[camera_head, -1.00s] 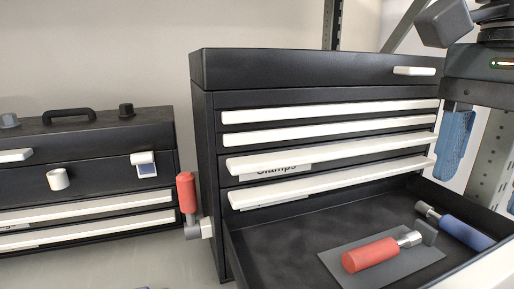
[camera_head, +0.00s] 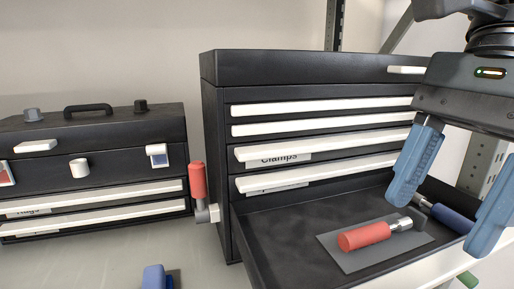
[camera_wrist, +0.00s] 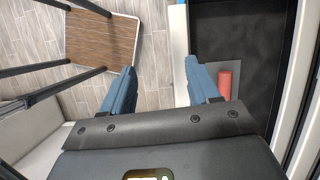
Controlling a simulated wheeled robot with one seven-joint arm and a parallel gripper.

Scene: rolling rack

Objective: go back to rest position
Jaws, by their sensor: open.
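My gripper (camera_head: 447,205) is at the right of the head view, with its two blue fingers spread apart and nothing between them. It hangs in front of the open bottom drawer (camera_head: 285,237) of the black tool chest. In the wrist view my gripper (camera_wrist: 160,85) also shows open and empty, with floor between and beyond the fingers. A red-handled tool (camera_head: 365,236) lies on a grey mat in the drawer; part of its red handle (camera_wrist: 225,84) shows in the wrist view. A blue-handled tool (camera_head: 452,218) lies behind it, partly hidden by a finger.
A smaller black toolbox (camera_head: 90,140) stands at the left. Another red-handled tool (camera_head: 198,183) stands upright at the chest's left side. A blue object (camera_head: 154,277) is at the bottom edge. A brown-topped surface (camera_wrist: 100,40) lies below in the wrist view.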

